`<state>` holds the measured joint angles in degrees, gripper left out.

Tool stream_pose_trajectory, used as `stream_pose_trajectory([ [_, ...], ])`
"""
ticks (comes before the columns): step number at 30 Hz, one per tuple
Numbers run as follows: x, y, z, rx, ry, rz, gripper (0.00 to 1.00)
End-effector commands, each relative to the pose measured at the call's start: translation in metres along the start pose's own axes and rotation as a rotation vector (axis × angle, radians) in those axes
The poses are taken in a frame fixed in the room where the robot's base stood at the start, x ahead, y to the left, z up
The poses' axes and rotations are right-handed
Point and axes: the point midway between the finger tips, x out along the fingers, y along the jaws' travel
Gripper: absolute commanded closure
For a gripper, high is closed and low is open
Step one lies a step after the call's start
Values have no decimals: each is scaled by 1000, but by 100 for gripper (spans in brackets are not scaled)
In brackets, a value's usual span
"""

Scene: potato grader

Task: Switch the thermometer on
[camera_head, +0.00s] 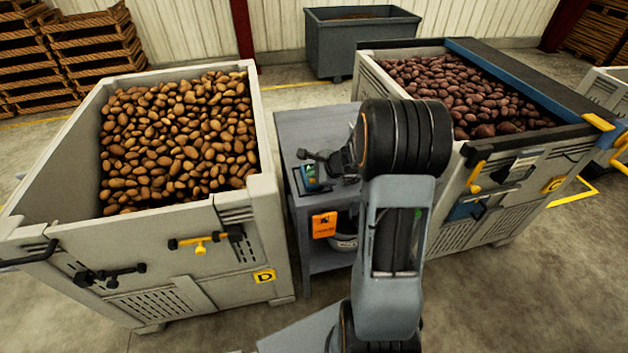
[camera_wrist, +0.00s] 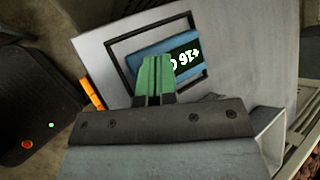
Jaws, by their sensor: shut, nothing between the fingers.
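The thermometer (camera_wrist: 189,57) is a blue device lying on a grey table top inside a black square outline. In the head view the thermometer (camera_head: 311,180) is small and partly covered by my gripper. My gripper (camera_wrist: 155,62) is shut and empty, its green fingertips together in front of the thermometer's near side. I cannot tell whether they touch it. The thermometer's button is not visible.
The grey table (camera_head: 292,125) stands between a crate of light potatoes (camera_head: 262,140) and a crate of dark potatoes (camera_head: 520,160). An orange tag (camera_head: 324,225) hangs on its front. A grey bin (camera_head: 362,45) stands behind. The floor in front is clear.

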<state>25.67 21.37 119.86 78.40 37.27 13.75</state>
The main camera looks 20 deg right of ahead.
Motion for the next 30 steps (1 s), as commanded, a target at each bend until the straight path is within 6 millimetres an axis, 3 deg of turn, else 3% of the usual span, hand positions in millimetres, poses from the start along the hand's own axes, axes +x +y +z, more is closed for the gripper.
stream_pose_trajectory([
  [14, -5, -4, 3, 0, 0, 0, 100],
  [30, -40, -30, 29, -2, 0, -1, 100],
])
